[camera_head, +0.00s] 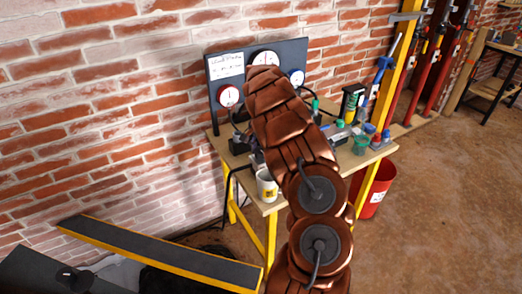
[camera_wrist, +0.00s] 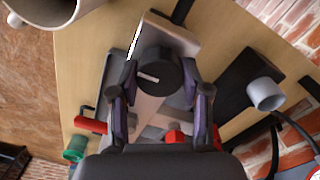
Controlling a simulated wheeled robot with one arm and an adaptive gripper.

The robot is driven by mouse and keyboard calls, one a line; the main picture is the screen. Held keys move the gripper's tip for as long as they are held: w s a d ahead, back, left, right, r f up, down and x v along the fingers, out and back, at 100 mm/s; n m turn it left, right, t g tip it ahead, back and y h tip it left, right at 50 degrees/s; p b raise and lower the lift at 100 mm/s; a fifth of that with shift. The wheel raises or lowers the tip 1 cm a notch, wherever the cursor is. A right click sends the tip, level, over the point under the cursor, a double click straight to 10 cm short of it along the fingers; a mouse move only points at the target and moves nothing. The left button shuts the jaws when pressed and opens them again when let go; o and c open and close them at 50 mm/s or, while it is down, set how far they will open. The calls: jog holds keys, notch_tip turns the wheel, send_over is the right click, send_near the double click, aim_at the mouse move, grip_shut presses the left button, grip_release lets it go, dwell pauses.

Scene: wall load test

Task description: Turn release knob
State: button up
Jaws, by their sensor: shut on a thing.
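The release knob (camera_wrist: 158,68) is a round black knob with a short white mark that points left and slightly up in the wrist view. It sits on a grey device on the wooden workbench. My gripper (camera_wrist: 159,80) has one finger on each side of the knob and is shut on it. In the head view my copper-coloured arm reaches over the bench and hides the knob and the gripper.
A white mug (camera_head: 267,188) stands at the bench's front edge. A dark gauge panel (camera_head: 291,49) stands at the back against the brick wall. A grey cylinder (camera_wrist: 265,93) on a black block is right of my gripper. A red bucket (camera_head: 379,188) stands below the bench.

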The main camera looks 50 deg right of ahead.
jog(key=shift+a+f+n+b, duration=0.1)
jog(key=shift+f+n+b, duration=0.25)
jog(key=shift+b, duration=0.6)
jog(key=shift+n+b, duration=0.45)
jog(key=shift+b, duration=0.3)
jog(key=n+b, duration=0.2)
jog(key=shift+r+n+b, duration=0.1)
jog(key=shift+n+b, duration=0.2)
jog(key=shift+b, duration=0.1)
jog(key=n+b, duration=0.2)
jog(key=n, duration=0.1)
jog(key=n+b, duration=0.1)
jog(key=n, duration=0.4)
jog(key=shift+r+n+b, duration=0.1)
jog(key=shift+n+b, duration=0.3)
jog(key=shift+r+n, duration=0.1)
jog(key=shift+n, duration=2.2)
